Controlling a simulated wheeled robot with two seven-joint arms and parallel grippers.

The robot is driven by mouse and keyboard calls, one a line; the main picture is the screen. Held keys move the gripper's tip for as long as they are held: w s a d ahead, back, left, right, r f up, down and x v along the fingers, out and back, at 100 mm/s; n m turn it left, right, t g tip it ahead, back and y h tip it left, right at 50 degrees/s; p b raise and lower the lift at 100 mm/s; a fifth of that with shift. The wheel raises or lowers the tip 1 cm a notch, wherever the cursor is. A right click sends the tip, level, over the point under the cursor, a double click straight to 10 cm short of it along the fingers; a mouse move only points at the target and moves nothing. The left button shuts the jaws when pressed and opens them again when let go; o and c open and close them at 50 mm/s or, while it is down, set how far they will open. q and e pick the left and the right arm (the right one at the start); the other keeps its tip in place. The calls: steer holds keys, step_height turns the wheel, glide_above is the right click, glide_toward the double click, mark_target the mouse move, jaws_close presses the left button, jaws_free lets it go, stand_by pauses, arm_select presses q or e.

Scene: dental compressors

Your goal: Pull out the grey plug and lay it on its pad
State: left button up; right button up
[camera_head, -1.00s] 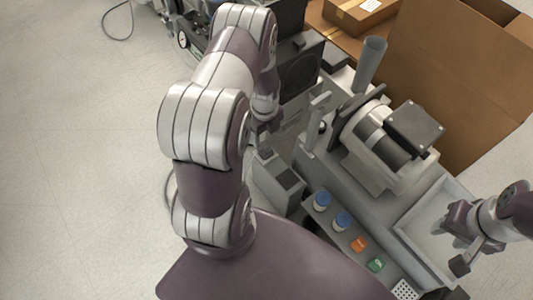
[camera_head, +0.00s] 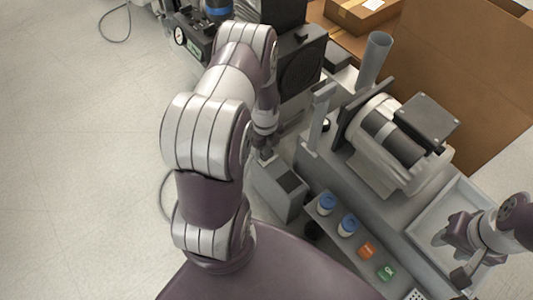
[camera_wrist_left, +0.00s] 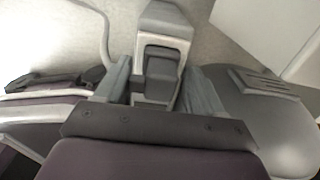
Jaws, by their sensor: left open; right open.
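A grey blocky piece that looks like the grey plug (camera_wrist_left: 165,32) shows at the top middle of the left wrist view, in line with the gap between the fingers. My left gripper (camera_wrist_left: 158,92) is open around its near end; I cannot tell whether the fingers touch it. In the head view my left gripper (camera_head: 262,152) points down just behind a grey box (camera_head: 275,197) with a dark patch on top; the arm and gripper hide the plug there. I cannot pick out its pad for sure. My right gripper (camera_head: 451,256) is open and empty over a pale tray.
A bench (camera_head: 349,190) carries a motor unit (camera_head: 385,150) and a grey cup (camera_head: 374,58). Blue knobs, an orange button (camera_head: 366,251) and a green button (camera_head: 386,273) line its front. The tray (camera_head: 418,236) is at right. Cardboard boxes stand behind.

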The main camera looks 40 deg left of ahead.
arm_select(q)
steer(key=shift+f, duration=0.45)
arm_select(e)
steer(key=shift+f, duration=0.25)
arm_select(q)
steer(key=shift+p, duration=0.5)
arm_select(e)
steer(key=shift+r, duration=0.6)
arm_select(q)
jaws_close()
steer(key=shift+r+p, duration=3)
steer(key=shift+r, duration=0.05)
arm_select(e)
step_height(320, 180, up, 6)
steer(key=shift+f, duration=0.1)
arm_select(q)
steer(key=shift+s, duration=0.1)
